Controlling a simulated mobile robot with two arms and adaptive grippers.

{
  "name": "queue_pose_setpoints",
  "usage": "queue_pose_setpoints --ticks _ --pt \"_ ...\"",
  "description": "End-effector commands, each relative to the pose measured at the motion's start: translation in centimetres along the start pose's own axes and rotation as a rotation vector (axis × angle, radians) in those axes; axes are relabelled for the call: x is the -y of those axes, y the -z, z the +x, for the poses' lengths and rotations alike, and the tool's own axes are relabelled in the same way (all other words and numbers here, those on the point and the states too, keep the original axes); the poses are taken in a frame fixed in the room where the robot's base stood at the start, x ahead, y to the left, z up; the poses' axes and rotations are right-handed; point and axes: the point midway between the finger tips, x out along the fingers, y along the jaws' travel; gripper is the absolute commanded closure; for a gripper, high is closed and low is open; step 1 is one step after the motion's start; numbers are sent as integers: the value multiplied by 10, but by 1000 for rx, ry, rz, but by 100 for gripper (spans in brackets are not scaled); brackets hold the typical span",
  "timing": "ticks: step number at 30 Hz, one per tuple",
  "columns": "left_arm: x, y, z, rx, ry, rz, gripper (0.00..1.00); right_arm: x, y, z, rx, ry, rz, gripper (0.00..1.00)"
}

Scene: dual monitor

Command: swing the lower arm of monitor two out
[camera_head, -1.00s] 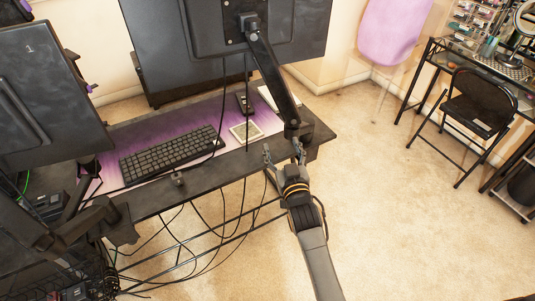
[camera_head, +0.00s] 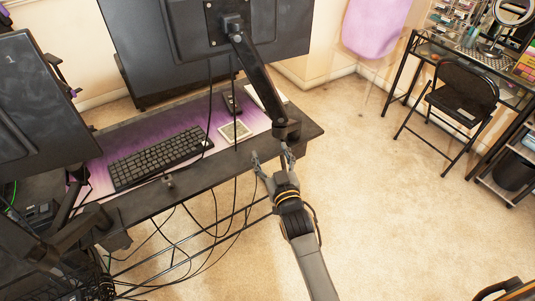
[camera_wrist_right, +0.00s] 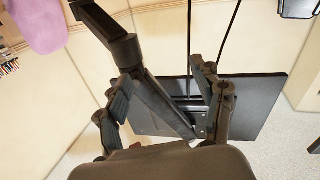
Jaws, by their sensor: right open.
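Monitor two (camera_head: 125,45) stands at the back, seen from behind. Its dark upper link (camera_head: 256,75) slopes down right to a joint (camera_head: 286,131) near the desk's right end. The lower arm (camera_wrist_right: 92,15) seems to be the short dark piece at the top left of the wrist view, meeting the link at a round joint (camera_wrist_right: 126,52); in the head view I cannot make it out clearly. My right gripper (camera_head: 272,154) is open and empty, just below that joint, fingers pointing at it. In the wrist view the link shows between its fingers (camera_wrist_right: 165,95); contact cannot be told. My left gripper is not in view.
The desk (camera_head: 140,203) holds a keyboard (camera_head: 158,158) and small items. Monitor one (camera_head: 30,90) and its arm stand at the left. Cables (camera_head: 215,235) hang below the desk's near edge. Open carpet (camera_head: 390,210) lies to the right, with a folding chair (camera_head: 465,92) beyond.

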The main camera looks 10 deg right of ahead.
Motion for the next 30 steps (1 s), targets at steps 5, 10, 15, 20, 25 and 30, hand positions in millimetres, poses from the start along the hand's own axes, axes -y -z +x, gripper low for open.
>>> queue_pose_setpoints --ticks 5,10,15,20,25,30 --pt "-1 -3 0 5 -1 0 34 38 11 -15 12 -3 124 33" --pt "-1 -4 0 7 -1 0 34 26 6 -39 9 -1 82 33" --pt "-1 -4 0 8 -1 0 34 14 2 -63 7 1 41 33" --pt "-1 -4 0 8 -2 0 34 7 0 -76 4 3 17 33" --pt "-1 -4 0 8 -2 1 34 4 0 -81 3 3 8 33" --pt "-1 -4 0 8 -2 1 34 3 -1 -82 3 2 7 33"
